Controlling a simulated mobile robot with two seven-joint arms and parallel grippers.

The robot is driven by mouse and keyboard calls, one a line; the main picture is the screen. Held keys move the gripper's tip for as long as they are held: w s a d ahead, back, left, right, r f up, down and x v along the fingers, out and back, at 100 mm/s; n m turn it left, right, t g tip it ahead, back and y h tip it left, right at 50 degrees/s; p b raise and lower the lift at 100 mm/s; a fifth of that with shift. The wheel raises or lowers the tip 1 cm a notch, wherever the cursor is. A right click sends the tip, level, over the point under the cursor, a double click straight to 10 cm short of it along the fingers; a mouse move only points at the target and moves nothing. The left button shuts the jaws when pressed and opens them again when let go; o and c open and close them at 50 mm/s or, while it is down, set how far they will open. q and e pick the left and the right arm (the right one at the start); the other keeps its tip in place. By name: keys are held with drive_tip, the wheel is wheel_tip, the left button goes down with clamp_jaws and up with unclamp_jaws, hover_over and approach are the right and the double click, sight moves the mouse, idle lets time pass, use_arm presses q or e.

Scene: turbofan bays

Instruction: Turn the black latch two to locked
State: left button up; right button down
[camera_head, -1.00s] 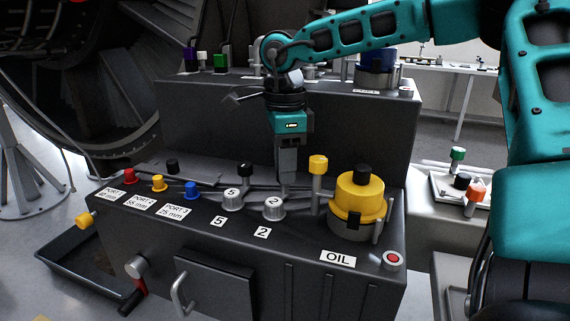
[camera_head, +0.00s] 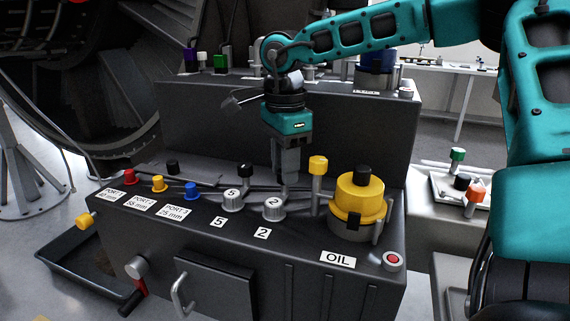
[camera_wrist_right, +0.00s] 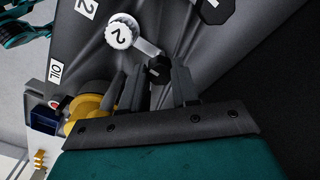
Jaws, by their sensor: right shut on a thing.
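Latch two has a pale round hub marked 2 (camera_head: 274,207) on the dark console, above a white label 2. In the right wrist view the hub (camera_wrist_right: 120,31) has a metal arm ending in a black knob (camera_wrist_right: 158,69). My right gripper (camera_head: 286,183) points down just behind the hub and hides the knob in the head view. In the wrist view its fingers (camera_wrist_right: 157,84) stand on either side of the black knob, shut on it. My left gripper is not seen.
Latch five (camera_head: 232,200) with its black knob (camera_head: 245,170) is just left. A yellow-topped post (camera_head: 318,166) and the yellow oil cap (camera_head: 360,197) stand close on the right. Red, yellow and blue port plugs (camera_head: 191,190) line the left. A raised back panel (camera_head: 350,125) stands behind.

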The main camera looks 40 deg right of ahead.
drive_tip(key=c, duration=0.8)
unclamp_jaws()
drive_tip(key=shift+c, duration=0.2)
drive_tip(key=shift+r, duration=0.15)
wheel_tip(320, 180, up, 13)
drive_tip(key=p, duration=0.1)
drive_tip(key=shift+p, duration=0.35)
drive_tip(key=shift+f, duration=0.2)
